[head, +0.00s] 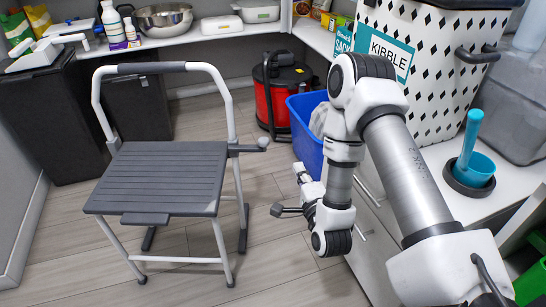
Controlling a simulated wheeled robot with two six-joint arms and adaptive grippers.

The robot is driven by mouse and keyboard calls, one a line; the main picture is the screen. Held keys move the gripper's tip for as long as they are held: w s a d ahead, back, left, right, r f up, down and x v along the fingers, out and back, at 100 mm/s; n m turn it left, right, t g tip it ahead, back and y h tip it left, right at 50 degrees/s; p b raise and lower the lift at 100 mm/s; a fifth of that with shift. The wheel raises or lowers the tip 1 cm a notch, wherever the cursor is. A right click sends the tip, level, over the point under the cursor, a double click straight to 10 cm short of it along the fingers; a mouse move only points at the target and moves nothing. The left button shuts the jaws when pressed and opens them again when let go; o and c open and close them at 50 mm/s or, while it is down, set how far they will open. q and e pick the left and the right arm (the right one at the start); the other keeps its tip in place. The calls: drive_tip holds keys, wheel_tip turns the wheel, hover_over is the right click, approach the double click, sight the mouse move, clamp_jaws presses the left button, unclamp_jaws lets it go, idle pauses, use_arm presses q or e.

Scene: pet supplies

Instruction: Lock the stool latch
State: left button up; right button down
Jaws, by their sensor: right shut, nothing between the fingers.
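A folding step stool (170,172) stands open on the floor at the left, with a dark grey ribbed step, a white tubular frame and a black grip on its top bar. A dark latch lever (245,148) with a light grey knob (263,143) sticks out to the right from the frame beside the step's back right corner. My right gripper (279,210) is shut and empty. It appears below and to the right of the knob in the picture, apart from the stool. My left gripper is out of view.
A blue bin (306,135) and a red and black canister (277,95) stand behind, right of the stool. Shelves line the back. Floor in front is clear.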

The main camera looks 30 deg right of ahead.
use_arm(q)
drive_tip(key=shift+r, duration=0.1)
use_arm(e)
drive_tip(key=shift+r, duration=0.1)
use_arm(q)
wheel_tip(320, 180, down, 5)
drive_tip(key=b, duration=0.5)
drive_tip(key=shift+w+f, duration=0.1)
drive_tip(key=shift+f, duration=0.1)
use_arm(e)
drive_tip(key=w, duration=1.1)
drive_tip(key=shift+w, duration=0.3)
